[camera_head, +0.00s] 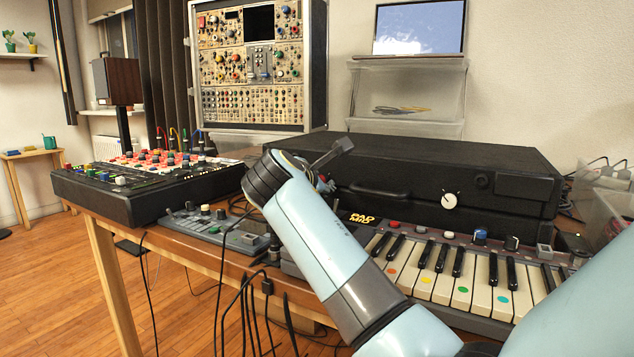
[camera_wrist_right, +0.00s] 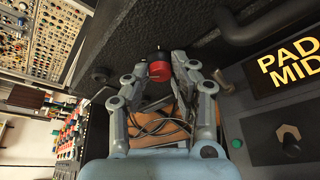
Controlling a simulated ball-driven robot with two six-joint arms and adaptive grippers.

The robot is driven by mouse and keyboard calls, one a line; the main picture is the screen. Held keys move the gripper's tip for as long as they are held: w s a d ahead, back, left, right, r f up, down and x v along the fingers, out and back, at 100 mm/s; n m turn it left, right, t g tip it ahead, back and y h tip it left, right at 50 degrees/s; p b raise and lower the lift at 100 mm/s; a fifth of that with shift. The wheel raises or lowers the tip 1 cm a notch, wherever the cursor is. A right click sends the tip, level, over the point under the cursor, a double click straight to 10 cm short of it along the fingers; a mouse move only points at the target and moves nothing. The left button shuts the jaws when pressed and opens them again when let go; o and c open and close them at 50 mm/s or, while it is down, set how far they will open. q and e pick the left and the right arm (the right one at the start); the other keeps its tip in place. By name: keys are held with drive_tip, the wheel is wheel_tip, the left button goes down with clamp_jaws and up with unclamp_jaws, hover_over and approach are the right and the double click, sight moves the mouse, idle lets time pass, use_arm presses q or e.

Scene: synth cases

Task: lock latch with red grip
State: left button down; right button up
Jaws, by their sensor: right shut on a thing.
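The red grip (camera_wrist_right: 159,71) of the latch shows in the right wrist view, at the front face of a black case (camera_wrist_right: 130,38). My right gripper (camera_wrist_right: 160,75) is shut on the red grip, with one fingertip on each side of it. In the head view the same black case (camera_head: 450,160) lies closed behind the keyboard. Only a small part of my right gripper (camera_head: 324,183) shows past the wrist. My left gripper is not in view.
A keyboard (camera_head: 440,262) with coloured dots stands right in front of the case. A mixer (camera_head: 150,180) and a small grey controller (camera_head: 215,230) stand to the left. Cables hang over the table's front edge. A clear bin (camera_head: 610,205) stands at the right.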

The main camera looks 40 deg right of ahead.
clamp_jaws()
drive_tip(key=m+t, duration=0.2)
drive_tip(key=m, duration=0.2)
drive_tip(key=shift+s+f+p, duration=0.1)
drive_tip(key=shift+f+p, duration=0.05)
drive_tip(key=shift+p, duration=0.2)
drive_tip(key=o, duration=0.6)
unclamp_jaws()
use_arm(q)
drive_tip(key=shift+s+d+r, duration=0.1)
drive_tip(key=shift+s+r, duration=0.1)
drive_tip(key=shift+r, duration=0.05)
use_arm(e)
drive_tip(key=v, duration=0.7)
drive_tip(key=shift+s+a+f, duration=0.1)
drive_tip(key=shift+s+a, duration=0.05)
drive_tip(key=shift+s, duration=0.05)
